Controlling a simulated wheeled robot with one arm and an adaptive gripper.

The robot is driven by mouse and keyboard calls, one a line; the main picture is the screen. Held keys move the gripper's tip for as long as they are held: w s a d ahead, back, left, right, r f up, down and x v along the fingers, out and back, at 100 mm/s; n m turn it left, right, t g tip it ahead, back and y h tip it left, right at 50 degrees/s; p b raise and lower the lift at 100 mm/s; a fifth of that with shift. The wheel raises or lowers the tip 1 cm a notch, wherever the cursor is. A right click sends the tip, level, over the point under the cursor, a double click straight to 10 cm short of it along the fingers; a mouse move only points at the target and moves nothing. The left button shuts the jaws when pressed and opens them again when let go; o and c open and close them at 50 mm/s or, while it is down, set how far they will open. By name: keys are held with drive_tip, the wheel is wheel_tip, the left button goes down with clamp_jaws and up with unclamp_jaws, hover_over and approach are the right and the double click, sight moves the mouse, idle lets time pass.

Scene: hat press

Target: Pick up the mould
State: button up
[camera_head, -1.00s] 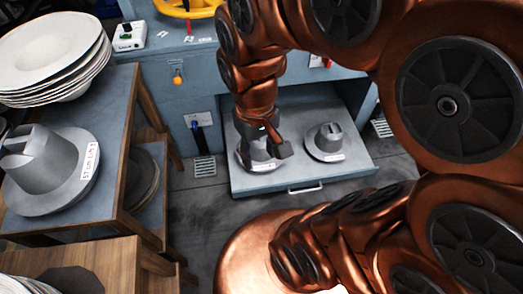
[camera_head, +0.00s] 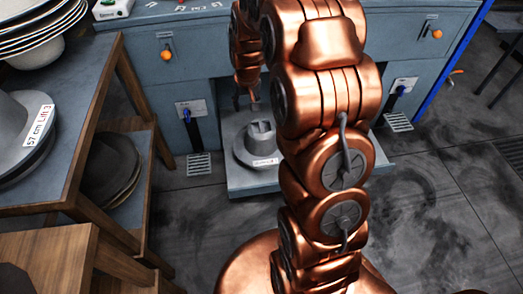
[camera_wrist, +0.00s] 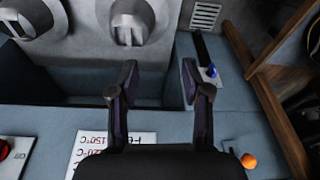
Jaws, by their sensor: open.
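A grey hat-shaped mould (camera_head: 258,148) with a white label rests on the pulled-out tray (camera_head: 238,185) of the blue press. It also shows at the top of the wrist view (camera_wrist: 131,24). A second grey mould (camera_wrist: 28,18) shows at the wrist view's upper left; my arm hides it in the head view. My gripper (camera_wrist: 159,80) is open and empty. Its fingers are apart from the near mould in the wrist picture. In the head view my gripper (camera_head: 246,97) is behind the mould, close to the press front and partly covered by my arm.
Another grey mould (camera_head: 22,135) sits on the left table (camera_head: 75,110), with stacked white plates (camera_head: 40,35) above. A wooden-legged shelf holds dark plates (camera_head: 112,168). The press front has levers and orange knobs (camera_head: 166,55). The floor (camera_head: 430,190) at right is clear.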

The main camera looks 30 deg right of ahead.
drive_tip(key=m+t+h+b, duration=0.1)
drive_tip(key=m+t+b, duration=0.1)
drive_tip(key=b, duration=0.8)
hover_over(261, 127)
drive_tip(key=s, duration=0.2)
wheel_tip(261, 127, down, 24)
drive_tip(key=shift+s+a+f, duration=0.1)
drive_tip(key=shift+f, duration=0.1)
drive_tip(key=shift+b+x, duration=1.4)
drive_tip(key=shift+x, duration=2.2)
drive_tip(key=shift+s+a, duration=0.15)
drive_tip(key=shift+a, duration=0.05)
drive_tip(key=shift+g, duration=0.3)
clamp_jaws()
